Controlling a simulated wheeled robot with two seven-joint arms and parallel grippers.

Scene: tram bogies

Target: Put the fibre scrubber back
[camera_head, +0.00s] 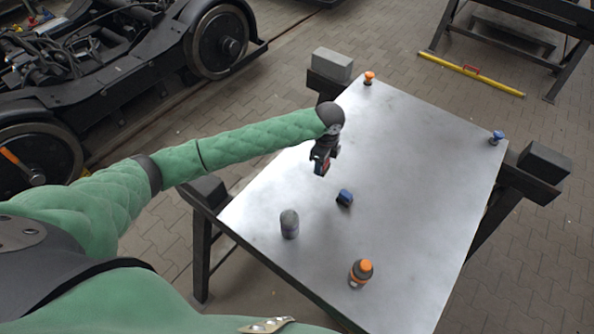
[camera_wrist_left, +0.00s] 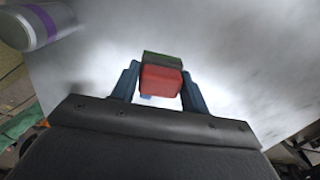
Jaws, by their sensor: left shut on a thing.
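My left gripper (camera_head: 322,170) is over the metal tabletop (camera_head: 420,150), left of its middle. It is shut on a small red block with a dark green face, which I take for the fibre scrubber (camera_wrist_left: 161,80). In the left wrist view the scrubber sits between the two blue fingers of the left gripper (camera_wrist_left: 162,88). In the head view it is small and partly hidden by the gripper. A blue block with a dark side (camera_head: 345,198) stands on the tabletop, below and right of the gripper. My right gripper is not in view.
A grey cylinder (camera_head: 289,224) and an orange-capped bottle (camera_head: 361,273) stand on the near part of the table. A small orange item (camera_head: 369,78) and a blue one (camera_head: 497,137) are at the far corners. The table's right half is mostly clear. A bogie (camera_head: 90,60) stands at left.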

